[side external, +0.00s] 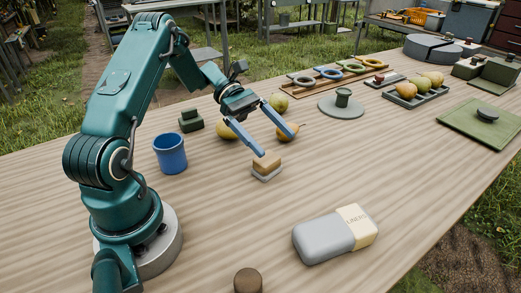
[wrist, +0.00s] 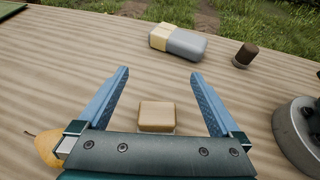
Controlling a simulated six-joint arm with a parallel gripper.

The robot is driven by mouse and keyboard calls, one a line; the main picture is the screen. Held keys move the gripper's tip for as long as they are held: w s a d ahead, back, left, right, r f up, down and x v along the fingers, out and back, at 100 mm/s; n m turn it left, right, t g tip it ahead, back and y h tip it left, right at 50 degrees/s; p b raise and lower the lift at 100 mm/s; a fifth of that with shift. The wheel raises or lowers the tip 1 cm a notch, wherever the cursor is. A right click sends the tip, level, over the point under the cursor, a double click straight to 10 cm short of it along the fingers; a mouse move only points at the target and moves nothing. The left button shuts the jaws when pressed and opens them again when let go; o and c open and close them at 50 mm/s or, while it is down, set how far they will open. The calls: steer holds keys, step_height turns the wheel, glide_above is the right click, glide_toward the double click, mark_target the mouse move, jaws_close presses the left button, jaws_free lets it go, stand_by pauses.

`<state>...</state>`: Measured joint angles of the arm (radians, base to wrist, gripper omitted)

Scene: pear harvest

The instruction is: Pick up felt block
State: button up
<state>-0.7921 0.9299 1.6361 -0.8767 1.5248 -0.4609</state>
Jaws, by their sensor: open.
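The felt block (side external: 267,164) is a small tan block with a paler grey layer under it, lying on the wooden table. In the wrist view the felt block (wrist: 157,116) lies between and below the fingers, nearer the gripper's palm than the fingertips. My gripper (side external: 280,145) is open with its two blue fingers spread, and holds nothing. In the side view one fingertip hangs just above or behind the block; I cannot tell whether it touches. The wrist view shows a clear gap between the block and each finger of my gripper (wrist: 160,74).
A blue cup (side external: 170,153) stands left of the block. Pears lie close behind it, one pear (side external: 288,132) beside a finger. A grey and cream LINENS case (side external: 335,234) and a brown cylinder (side external: 248,281) are toward the front. The table right of the block is clear.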

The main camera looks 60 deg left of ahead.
mark_target(274, 169)
steer(key=shift+s+a+f, duration=0.1)
steer(key=shift+a+f, duration=0.15)
steer(key=shift+f, duration=2.15)
step_height(274, 169, down, 2)
steer(key=shift+f, duration=0.1)
steer(key=shift+x, duration=1.15)
steer(key=shift+d+f, duration=0.25)
steer(key=shift+d, duration=0.1)
steer(key=c, duration=1.3)
